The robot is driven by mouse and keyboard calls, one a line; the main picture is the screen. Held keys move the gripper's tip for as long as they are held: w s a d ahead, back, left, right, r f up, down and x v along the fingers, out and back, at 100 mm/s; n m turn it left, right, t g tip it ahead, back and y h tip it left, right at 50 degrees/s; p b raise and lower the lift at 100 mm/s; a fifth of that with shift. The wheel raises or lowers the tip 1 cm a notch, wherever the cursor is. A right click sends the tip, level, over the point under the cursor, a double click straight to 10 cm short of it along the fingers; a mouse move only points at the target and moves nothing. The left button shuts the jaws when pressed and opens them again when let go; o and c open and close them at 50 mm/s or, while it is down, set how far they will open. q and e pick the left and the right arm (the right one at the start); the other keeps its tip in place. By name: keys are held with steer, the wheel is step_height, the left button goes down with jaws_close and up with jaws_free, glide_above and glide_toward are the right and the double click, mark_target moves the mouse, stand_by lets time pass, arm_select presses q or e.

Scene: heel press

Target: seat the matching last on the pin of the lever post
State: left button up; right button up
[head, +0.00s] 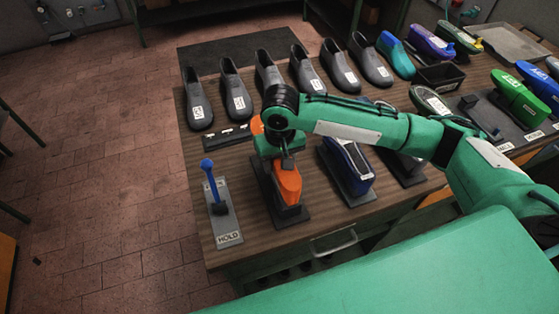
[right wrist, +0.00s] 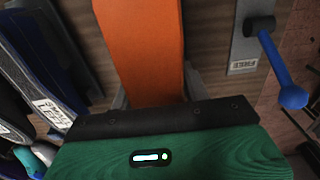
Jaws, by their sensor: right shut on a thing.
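An orange last (head: 287,185) is over a black stand (head: 291,218) near the front of the table. It also shows in the right wrist view (right wrist: 143,45). My right gripper (head: 287,160) reaches down from above and is shut on the orange last. The pin is hidden, so I cannot tell whether the last sits on it. Left of the stand, a blue-knobbed lever (head: 210,182) rises from a grey plate (head: 224,222) marked HOLD at its near end. The lever leans away from HOLD, towards the FREE label in the right wrist view (right wrist: 243,66). My left gripper is not in view.
A dark blue last (head: 347,165) on a stand is close right of the orange one. Several grey shoe forms (head: 235,92) line the table's back. Green and blue lasts (head: 520,100) stand at the right. The table's left edge is beside the lever plate.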

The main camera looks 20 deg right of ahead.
steer(key=shift+f, duration=0.55)
stand_by(0.4)
steer(key=o, duration=1.3)
steer(key=shift+f, duration=0.1)
steer(key=r+b, duration=0.1)
steer(key=r, duration=0.6)
steer(key=r+b, duration=0.1)
steer(key=r, duration=0.6)
steer(key=shift+s, duration=0.2)
steer(key=shift+f, duration=0.15)
